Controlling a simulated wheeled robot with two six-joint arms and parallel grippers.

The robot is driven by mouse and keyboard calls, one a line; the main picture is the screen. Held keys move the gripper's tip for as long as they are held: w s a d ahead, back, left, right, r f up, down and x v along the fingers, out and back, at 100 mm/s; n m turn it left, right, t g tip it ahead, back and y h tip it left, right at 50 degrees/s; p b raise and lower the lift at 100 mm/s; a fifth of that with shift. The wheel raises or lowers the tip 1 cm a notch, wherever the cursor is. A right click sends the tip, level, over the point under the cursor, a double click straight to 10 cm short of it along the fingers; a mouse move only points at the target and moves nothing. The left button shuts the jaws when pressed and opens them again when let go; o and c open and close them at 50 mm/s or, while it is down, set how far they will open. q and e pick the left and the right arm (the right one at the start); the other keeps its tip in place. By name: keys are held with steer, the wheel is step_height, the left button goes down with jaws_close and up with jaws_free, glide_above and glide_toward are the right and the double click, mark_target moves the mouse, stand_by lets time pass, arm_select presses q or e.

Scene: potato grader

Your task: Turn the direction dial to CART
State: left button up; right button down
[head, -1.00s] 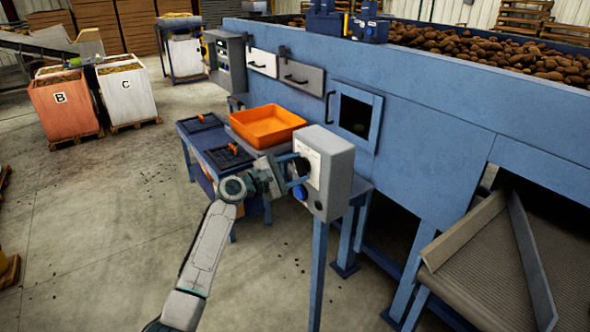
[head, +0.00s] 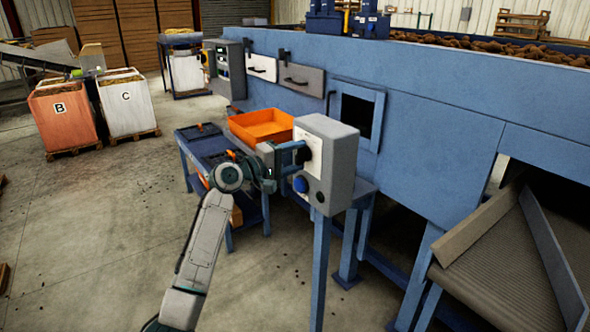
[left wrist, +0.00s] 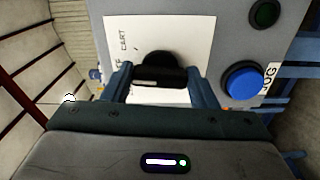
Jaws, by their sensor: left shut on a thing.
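The grey control box (head: 340,165) stands on a blue post in the middle of the head view. Its front carries a white label plate (left wrist: 190,30) with the word CART and the black direction dial (left wrist: 160,68). My left gripper (head: 302,152) reaches the box front from the left. In the left wrist view its two blue-grey fingers (left wrist: 162,82) stand on either side of the dial and are shut on it. The dial's pointer is mostly hidden, so I cannot tell its setting. My right gripper is not in view.
A blue button (left wrist: 242,82) and a dark green button (left wrist: 265,14) sit on the same box, beside the dial. An orange tray (head: 262,127) rests on a blue table behind. The large blue grader (head: 430,140) stands behind the box. Open floor lies left.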

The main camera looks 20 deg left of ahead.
arm_select(q)
steer(key=m+b, duration=0.2)
steer(key=shift+f+m+b, duration=0.4)
steer(key=shift+m+b, duration=1.05)
steer(key=shift+m, duration=0.05)
steer(key=shift+r+m+b, duration=0.1)
steer(key=shift+m+b, duration=0.65)
steer(key=shift+m, duration=0.25)
steer(key=o, duration=0.8)
steer(key=shift+o, duration=0.9)
steer(key=shift+r, duration=0.1)
